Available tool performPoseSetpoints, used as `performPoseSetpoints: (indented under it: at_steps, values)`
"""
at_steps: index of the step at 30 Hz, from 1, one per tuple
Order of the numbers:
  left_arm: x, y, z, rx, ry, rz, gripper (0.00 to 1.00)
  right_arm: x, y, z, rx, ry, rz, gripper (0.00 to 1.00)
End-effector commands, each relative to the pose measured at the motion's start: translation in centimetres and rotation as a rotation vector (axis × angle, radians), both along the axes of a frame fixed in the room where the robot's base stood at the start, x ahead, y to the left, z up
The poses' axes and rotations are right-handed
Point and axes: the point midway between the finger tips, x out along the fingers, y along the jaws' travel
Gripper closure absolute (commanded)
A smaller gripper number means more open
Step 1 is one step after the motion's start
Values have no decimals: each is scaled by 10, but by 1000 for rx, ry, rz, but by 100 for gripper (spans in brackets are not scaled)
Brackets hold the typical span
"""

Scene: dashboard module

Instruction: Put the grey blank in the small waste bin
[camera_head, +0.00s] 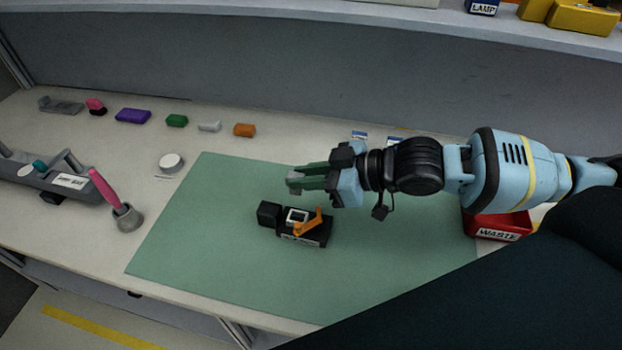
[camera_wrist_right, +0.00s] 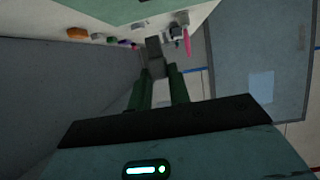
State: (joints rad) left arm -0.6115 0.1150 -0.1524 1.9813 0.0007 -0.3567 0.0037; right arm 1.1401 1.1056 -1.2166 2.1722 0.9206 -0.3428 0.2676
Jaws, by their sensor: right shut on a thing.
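My right gripper (camera_head: 300,180) reaches in from the right, above the green mat, with its green fingers shut on a small grey blank (camera_head: 293,177). The blank also shows between the fingertips in the right wrist view (camera_wrist_right: 154,52). The red waste bin (camera_head: 500,236), labelled WASTE, stands at the right of the mat. My right arm covers part of the bin, and its inside is mostly hidden. My left gripper is in neither view.
A black fixture (camera_head: 318,236) with an orange lever sits on the green mat (camera_head: 210,250), just below the gripper. A cup with a pink-handled tool (camera_head: 127,218) and a grey tray (camera_head: 65,182) stand left. Several coloured blocks (camera_head: 133,116) line the back. A shelf runs above.

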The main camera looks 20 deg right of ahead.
Motion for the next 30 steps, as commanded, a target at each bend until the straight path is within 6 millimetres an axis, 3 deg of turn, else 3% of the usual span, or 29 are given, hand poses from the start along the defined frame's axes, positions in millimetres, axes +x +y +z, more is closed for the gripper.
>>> performPoseSetpoints:
  at_steps: [8,14,17,24,30]
  values:
    - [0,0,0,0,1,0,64,-8,28,-8,7,5,0,100]
    - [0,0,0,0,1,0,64,-5,47,-6,14,8,-158,100]
    - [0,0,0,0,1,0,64,2,36,-2,16,10,-321,100]
    - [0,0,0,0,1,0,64,8,-26,-4,7,10,-726,100]
    - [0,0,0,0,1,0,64,3,-58,-9,2,5,-896,100]
